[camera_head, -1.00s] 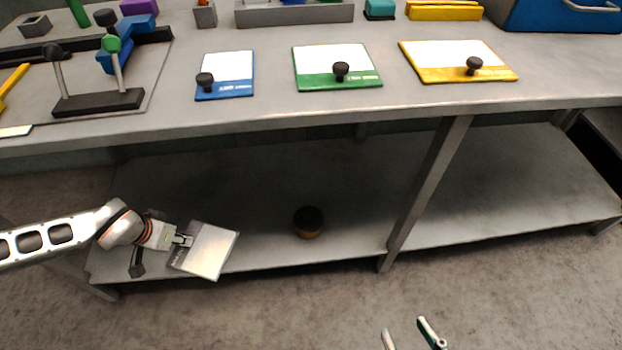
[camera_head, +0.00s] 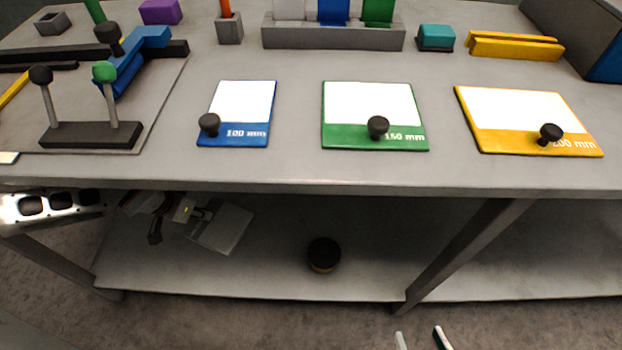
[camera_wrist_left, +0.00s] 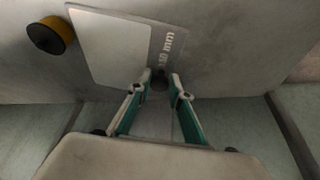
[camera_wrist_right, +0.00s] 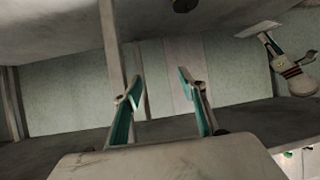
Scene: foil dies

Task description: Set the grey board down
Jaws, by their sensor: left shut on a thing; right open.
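The grey board (camera_head: 226,229) is a thin plate with a pale face, under the tabletop and over the left part of the lower shelf. My left gripper (camera_head: 203,213) is shut on its black knob. In the left wrist view the fingers (camera_wrist_left: 158,82) close around the knob at the board's (camera_wrist_left: 112,45) printed edge, which has "mm" lettering. I cannot tell whether the board touches the shelf. My right gripper (camera_head: 420,338) is open and empty in front of the bench; its spread fingers also show in the right wrist view (camera_wrist_right: 158,85).
The lower shelf (camera_head: 270,280) has free room around a black and yellow round object (camera_head: 324,255). The tabletop edge (camera_head: 300,187) overhangs the shelf, and a leg (camera_head: 460,255) stands right. Blue (camera_head: 232,133), green (camera_head: 350,138) and yellow (camera_head: 500,140) knobbed boards lie on top.

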